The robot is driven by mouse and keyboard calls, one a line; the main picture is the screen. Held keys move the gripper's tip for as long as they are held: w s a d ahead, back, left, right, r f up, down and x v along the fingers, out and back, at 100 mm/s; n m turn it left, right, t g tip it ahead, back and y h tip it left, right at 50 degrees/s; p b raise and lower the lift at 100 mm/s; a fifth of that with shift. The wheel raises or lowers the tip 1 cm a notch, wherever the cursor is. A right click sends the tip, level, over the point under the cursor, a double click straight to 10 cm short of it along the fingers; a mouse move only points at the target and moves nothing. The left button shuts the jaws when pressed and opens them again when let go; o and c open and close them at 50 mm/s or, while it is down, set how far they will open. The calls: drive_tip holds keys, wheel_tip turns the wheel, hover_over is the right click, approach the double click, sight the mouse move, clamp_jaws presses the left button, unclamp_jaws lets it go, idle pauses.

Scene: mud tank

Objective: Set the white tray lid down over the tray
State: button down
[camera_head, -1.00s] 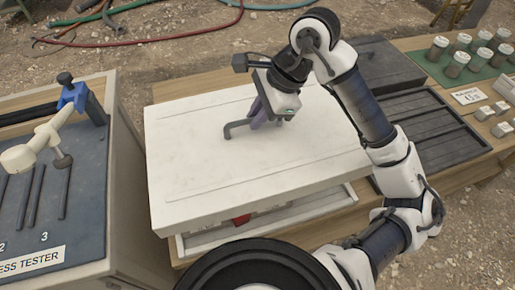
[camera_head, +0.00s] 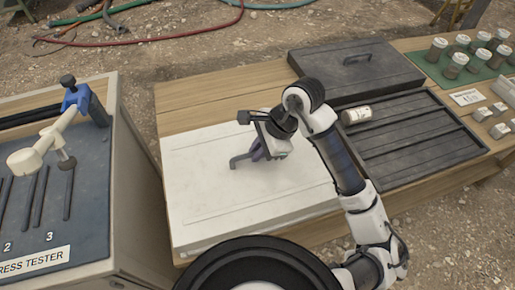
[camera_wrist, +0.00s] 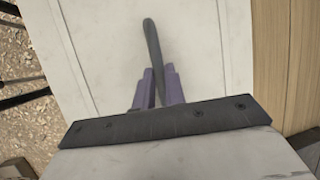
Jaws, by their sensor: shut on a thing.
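The white tray lid (camera_head: 205,205) is a broad flat slab with a dark bar handle (camera_head: 240,161) on top. In the head view it lies low and level over the place of the white tray at the table's front. The tray itself is hidden beneath it, and I cannot tell whether the lid is fully seated. My gripper (camera_head: 260,152) is over the lid's middle, its purple fingers shut on the handle. The wrist view shows the purple fingers (camera_wrist: 157,88) on either side of the handle (camera_wrist: 152,40), with the white lid (camera_wrist: 195,40) below.
The wooden table (camera_head: 195,105) is bare behind the lid. A black ribbed tray (camera_head: 415,145) with a white-labelled jar (camera_head: 357,115) stands to the right, a dark closed lid (camera_head: 355,70) behind it. The tester (camera_head: 75,190) stands close on the left. Several jars (camera_head: 455,65) stand at back right.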

drive_tip(key=shift+f+b, duration=0.5)
drive_tip(key=shift+b, duration=0.5)
drive_tip(key=c, duration=1.5)
unclamp_jaws()
drive_tip(key=shift+r, duration=0.1)
drive_tip(key=shift+o, duration=0.2)
drive_tip(key=r+p, duration=0.1)
drive_tip(key=p, duration=0.1)
drive_tip(key=shift+r+p, duration=0.25)
drive_tip(key=shift+p, duration=0.15)
drive_tip(key=b+v, duration=0.3)
drive_tip(key=v, duration=0.8)
drive_tip(key=shift+d+b, duration=0.2)
drive_tip(key=shift+b, duration=0.1)
drive_tip(key=shift+r, duration=0.1)
